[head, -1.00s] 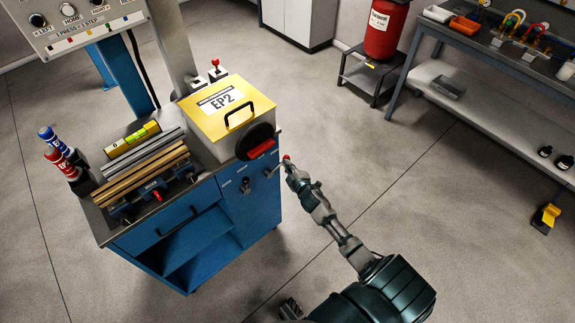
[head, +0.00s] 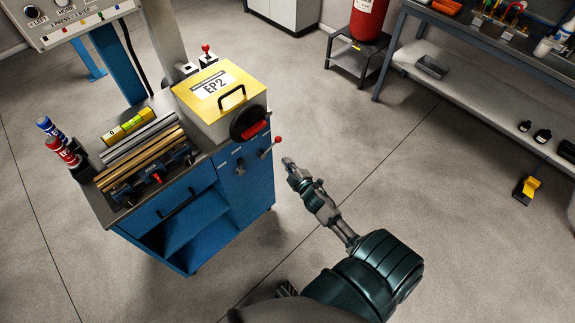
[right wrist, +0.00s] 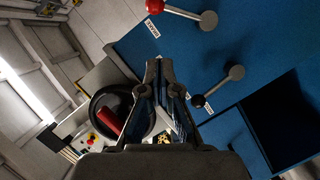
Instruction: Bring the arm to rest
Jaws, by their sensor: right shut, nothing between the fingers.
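My right gripper (head: 289,163) is shut and empty in the head view. It is in the air just right of the blue cabinet (head: 252,195), a short way below and apart from the red-knobbed lever (head: 277,141). In the right wrist view its closed fingers (right wrist: 158,66) point toward the blue cabinet front (right wrist: 180,50). There the lever with the red knob (right wrist: 155,6) is at the top, and a second lever with a black knob (right wrist: 198,101) is right of the fingers. Both are clear of them. My left gripper is not seen.
A yellow-lidded box marked EP2 (head: 208,98) and a dark round wheel with a red grip (head: 250,123) are on the cabinet. A control panel (head: 65,20) stands at the upper left. A workbench (head: 470,95) is at the right. Open floor (head: 400,180) lies between.

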